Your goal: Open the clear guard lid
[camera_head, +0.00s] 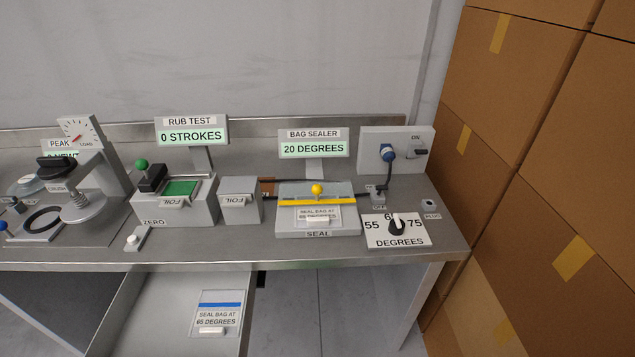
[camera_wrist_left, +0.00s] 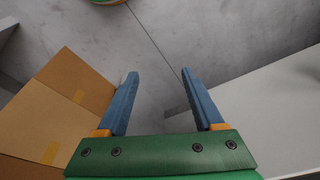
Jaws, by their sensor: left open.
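I cannot make out a clear guard lid for certain in the head view. At the left edge stands a crush press (camera_head: 80,205) with a black-topped handle, a dial gauge (camera_head: 78,131) and a dark ring (camera_head: 43,220) beside it; the edge of the picture cuts off part of this station. My left gripper (camera_wrist_left: 160,74) shows in the left wrist view with its two blue fingers apart and nothing between them. It points at bare grey floor, away from the bench things. No gripper shows in the head view, and my right gripper is not seen.
On the bench (camera_head: 290,250) stand a rub tester (camera_head: 184,209), a bag sealer (camera_head: 340,222) with a yellow knob (camera_head: 317,189), and a degrees dial (camera_head: 396,229). An open drawer (camera_head: 140,315) juts out below. Cardboard boxes (camera_head: 545,130) wall the right; one box (camera_wrist_left: 62,95) shows in the wrist view.

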